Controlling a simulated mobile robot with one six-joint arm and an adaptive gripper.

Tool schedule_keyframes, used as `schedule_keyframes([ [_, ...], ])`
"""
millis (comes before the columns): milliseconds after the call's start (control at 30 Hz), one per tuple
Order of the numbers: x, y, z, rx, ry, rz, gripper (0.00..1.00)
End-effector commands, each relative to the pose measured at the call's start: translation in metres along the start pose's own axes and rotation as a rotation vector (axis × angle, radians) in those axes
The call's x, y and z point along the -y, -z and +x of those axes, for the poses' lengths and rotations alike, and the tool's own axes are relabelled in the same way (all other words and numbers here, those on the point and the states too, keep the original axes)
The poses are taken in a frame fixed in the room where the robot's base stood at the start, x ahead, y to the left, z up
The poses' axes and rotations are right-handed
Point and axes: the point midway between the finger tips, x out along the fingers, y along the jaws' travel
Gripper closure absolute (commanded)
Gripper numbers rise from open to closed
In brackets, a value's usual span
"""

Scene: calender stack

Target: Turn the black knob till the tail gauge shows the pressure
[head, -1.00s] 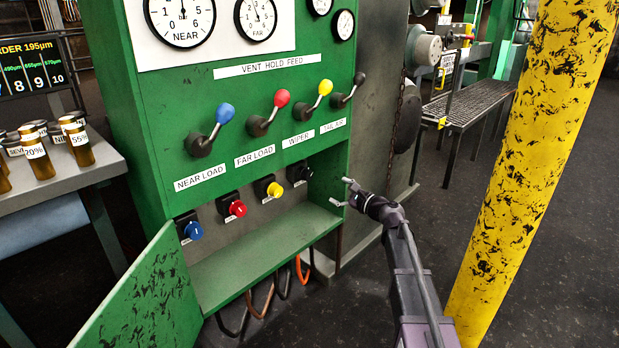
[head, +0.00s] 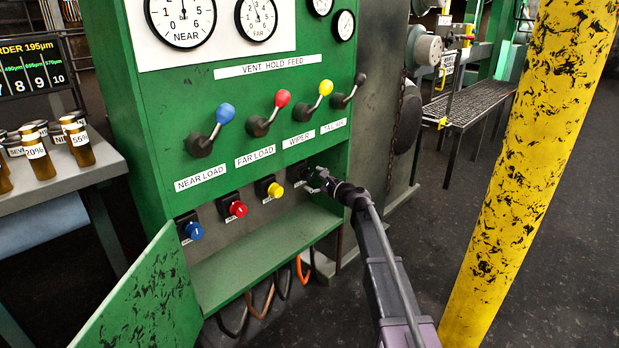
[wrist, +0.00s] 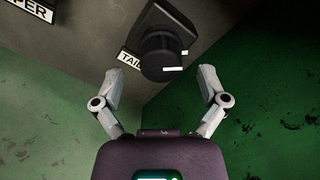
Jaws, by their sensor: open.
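The black knob (wrist: 161,55) sits on a black square mount in the wrist view, beside a label (wrist: 130,58) that reads "TAI" before the knob hides the rest. A white mark lies across the knob's front edge. My gripper (wrist: 161,75) is open, with one finger on each side of the knob's near end and apart from it. In the head view my gripper (head: 318,180) is at the right end of the knob row and covers most of the black knob. The rightmost small gauge (head: 344,26), above the TAIL AIR label, is likely the tail gauge; its reading is too small to tell.
Blue (head: 194,231), red (head: 238,208) and yellow (head: 275,189) knobs sit left of my gripper in the recess. Levers with coloured balls stand above. The green cabinet's side wall (wrist: 240,90) is close on the right. A yellow post (head: 535,150) stands right of my arm.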

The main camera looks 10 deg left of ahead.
Motion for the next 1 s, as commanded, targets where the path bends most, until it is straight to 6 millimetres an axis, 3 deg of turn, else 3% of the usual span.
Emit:
schedule_keyframes([
  [233, 0.001, 0.001, 0.022, 0.000, 0.000, 0.000, 0.07],
  [633, 0.000, 0.000, 0.025, 0.000, 0.001, 0.000, 0.07],
  [667, 0.000, 0.000, 0.025, 0.000, 0.001, 0.000, 0.13],
  [900, 0.000, 0.000, 0.025, 0.000, 0.000, 0.000, 0.84],
  [933, 0.000, 0.000, 0.025, 0.000, 0.000, 0.000, 0.89],
  [1000, 0.000, 0.000, 0.025, 0.000, 0.000, 0.000, 0.89],
])
